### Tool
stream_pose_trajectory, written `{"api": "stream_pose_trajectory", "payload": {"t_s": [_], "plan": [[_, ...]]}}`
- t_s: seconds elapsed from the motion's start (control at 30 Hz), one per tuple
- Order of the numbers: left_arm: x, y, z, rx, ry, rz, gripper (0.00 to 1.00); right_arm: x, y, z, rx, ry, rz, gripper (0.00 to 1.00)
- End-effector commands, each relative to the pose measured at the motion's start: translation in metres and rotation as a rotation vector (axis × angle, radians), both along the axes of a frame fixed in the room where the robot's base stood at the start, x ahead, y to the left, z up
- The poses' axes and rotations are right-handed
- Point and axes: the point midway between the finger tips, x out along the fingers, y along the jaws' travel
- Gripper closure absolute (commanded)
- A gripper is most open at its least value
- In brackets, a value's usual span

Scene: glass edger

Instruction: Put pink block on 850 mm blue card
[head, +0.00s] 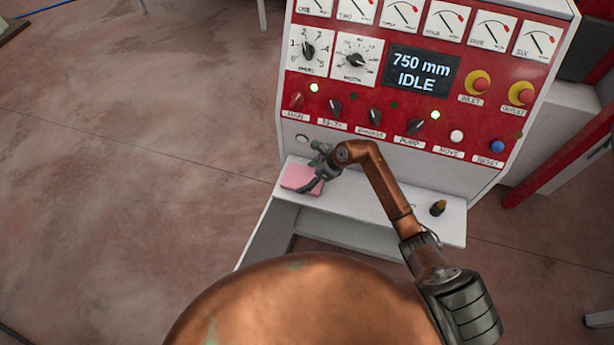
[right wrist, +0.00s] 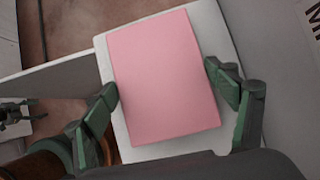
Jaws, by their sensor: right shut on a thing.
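The pink block (head: 301,178) is a flat pink slab at the left end of the white shelf on the machine's front. It fills the middle of the right wrist view (right wrist: 165,78). My right gripper (head: 318,174) is shut on it, with one green finger at each long side (right wrist: 163,90). I cannot tell whether the block rests on the shelf or is just above it. No blue card shows in either view. The display (head: 421,70) reads 750 mm IDLE. My left gripper is not seen in the head view.
The white shelf (head: 375,205) is mostly bare to the right of the block. A small dark and yellow knob (head: 438,207) stands near its right end. Above rises the red panel (head: 360,95) with dials, switches and buttons. Open floor lies left.

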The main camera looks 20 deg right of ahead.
Motion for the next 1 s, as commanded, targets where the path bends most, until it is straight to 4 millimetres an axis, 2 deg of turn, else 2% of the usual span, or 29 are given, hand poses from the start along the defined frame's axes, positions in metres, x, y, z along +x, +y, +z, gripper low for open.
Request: {"api": "stream_pose_trajectory", "payload": {"t_s": [0.03, 0.07, 0.3, 0.57, 0.73, 1.0], "plan": [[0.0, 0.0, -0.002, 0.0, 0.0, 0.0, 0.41, 0.0, 0.0, -0.001, 0.0, -0.002, 0.0, 0.5], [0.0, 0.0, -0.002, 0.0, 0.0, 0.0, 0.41, 0.0, 0.0, -0.002, -0.001, -0.001, -0.001, 0.2], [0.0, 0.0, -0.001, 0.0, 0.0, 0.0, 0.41, 0.0, 0.0, -0.001, 0.0, 0.0, 0.0, 0.03], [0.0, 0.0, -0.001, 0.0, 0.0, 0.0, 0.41, 0.0, 0.0, -0.001, 0.0, 0.0, 0.0, 0.03], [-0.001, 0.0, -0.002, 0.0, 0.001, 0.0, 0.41, -0.001, -0.004, 0.006, -0.002, -0.002, -0.001, 0.03], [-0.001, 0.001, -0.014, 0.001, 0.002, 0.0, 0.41, -0.018, -0.028, 0.048, -0.006, -0.003, 0.001, 0.03]]}}
